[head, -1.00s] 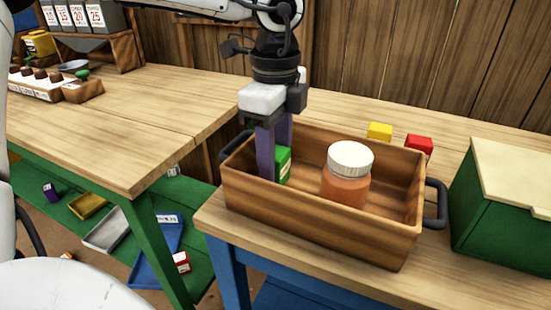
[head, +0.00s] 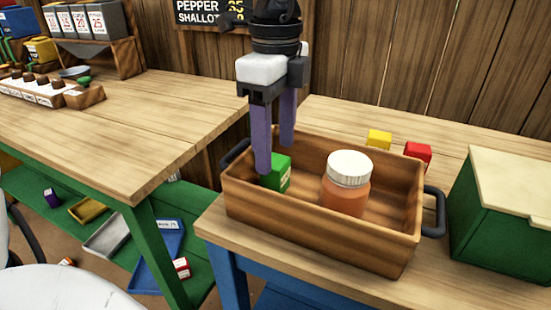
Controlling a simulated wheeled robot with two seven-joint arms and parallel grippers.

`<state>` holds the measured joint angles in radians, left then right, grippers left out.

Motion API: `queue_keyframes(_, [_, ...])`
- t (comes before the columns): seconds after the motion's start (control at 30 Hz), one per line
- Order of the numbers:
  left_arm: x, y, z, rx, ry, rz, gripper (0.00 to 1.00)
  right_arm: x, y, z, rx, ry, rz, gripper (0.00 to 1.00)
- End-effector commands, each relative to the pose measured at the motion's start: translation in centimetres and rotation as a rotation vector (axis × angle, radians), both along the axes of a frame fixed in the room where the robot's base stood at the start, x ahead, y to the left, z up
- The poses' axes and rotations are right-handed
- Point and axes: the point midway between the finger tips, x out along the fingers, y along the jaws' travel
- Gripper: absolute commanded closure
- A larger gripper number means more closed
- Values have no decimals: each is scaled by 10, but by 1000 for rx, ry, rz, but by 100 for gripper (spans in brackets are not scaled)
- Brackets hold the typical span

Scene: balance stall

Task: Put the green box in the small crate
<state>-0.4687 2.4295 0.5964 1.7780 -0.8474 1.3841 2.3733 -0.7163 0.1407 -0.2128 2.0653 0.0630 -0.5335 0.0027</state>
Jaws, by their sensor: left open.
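The green box (head: 279,174) lies inside the small wooden crate (head: 317,238), at its left end. An orange jar with a white lid (head: 347,186) stands in the crate to the right of the box. My left gripper (head: 275,158) is open and empty. Its purple fingers point down just above the green box, one finger overlapping the box's left side in the picture; I cannot tell whether it touches. My right gripper is not in view.
A yellow block (head: 379,139) and a red block (head: 418,152) sit on the table behind the crate. A green chest with a cream lid (head: 503,205) stands to the right. Another wooden table (head: 130,130) is at the left, with trays on its lower shelf.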

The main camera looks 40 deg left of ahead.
Motion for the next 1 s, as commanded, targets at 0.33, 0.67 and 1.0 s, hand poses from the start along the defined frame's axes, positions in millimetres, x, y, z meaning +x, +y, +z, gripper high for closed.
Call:
queue_keyframes(0.33, [0, 0, 61, 1, 0, 2, 43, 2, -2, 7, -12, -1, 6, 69])
queue_keyframes(0.67, [-1, 0, 68, 1, 2, -1, 43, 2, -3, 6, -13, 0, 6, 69])
queue_keyframes(1.0, [-1, 0, 68, 0, 2, 0, 43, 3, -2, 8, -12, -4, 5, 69])
